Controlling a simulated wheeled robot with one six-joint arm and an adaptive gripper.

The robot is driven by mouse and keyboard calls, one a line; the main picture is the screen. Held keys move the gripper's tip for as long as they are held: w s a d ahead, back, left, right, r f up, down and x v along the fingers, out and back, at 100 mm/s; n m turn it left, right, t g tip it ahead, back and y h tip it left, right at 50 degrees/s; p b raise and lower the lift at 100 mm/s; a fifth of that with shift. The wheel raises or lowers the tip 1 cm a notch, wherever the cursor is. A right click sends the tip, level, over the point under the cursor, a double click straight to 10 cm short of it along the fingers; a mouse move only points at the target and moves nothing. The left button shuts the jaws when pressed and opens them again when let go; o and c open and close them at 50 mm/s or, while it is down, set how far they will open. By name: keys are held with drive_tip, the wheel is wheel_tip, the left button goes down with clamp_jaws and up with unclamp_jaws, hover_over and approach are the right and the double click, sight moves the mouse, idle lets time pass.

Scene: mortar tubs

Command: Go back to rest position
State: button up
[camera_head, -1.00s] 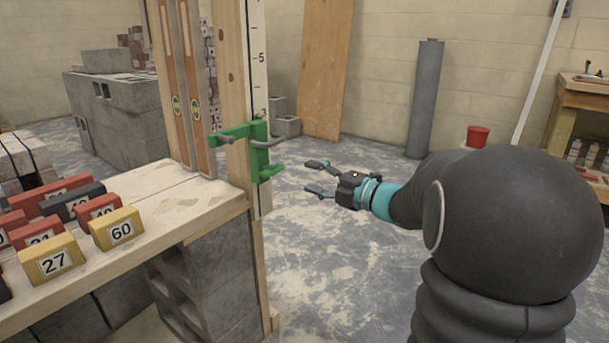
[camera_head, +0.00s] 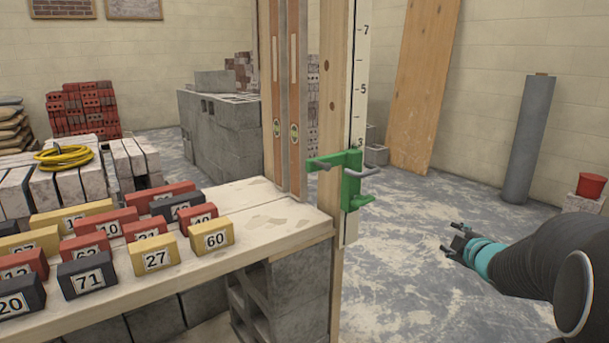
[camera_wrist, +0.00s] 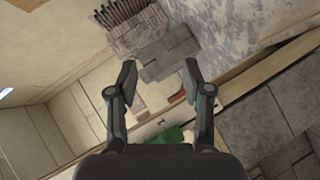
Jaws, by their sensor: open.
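My gripper (camera_head: 460,238) is open and empty at the right of the head view, with a teal band behind it. It is over the floor, to the right of the wooden post and apart from the bench. In the wrist view its two fingers (camera_wrist: 158,85) stand wide apart with nothing between them. A green bracket (camera_head: 350,178) with a grey peg is fixed on the post beside a white scale. A green part (camera_wrist: 172,136) shows behind the fingers in the wrist view.
Numbered red, yellow and dark blocks (camera_head: 155,254) stand on the wooden bench (camera_head: 270,226) at left. The bench rests on grey concrete blocks (camera_head: 290,290). The floor around my gripper is clear.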

drive_tip(key=s+a+f+m+g+h+p, duration=0.1)
drive_tip(key=s+f+m+g+h, duration=0.1)
drive_tip(key=s+m+g, duration=0.5)
drive_tip(key=s+a+f+m+g+h+p, duration=0.15)
drive_tip(key=s+m, duration=0.35)
drive_tip(key=s, duration=0.5)
drive_tip(key=s+a+r+y+p, duration=0.2)
drive_tip(key=s+a+r, duration=0.1)
drive_tip(key=s+a, duration=0.5)
drive_tip(key=s+a+r+y+p, duration=0.1)
drive_tip(key=s+a+r+y, duration=0.1)
drive_tip(key=s+a+r, duration=0.2)
drive_tip(key=s+a, duration=0.3)
drive_tip(key=a, duration=0.3)
drive_tip(key=shift+s+m+p, duration=0.35)
drive_tip(key=shift+m+p, duration=0.05)
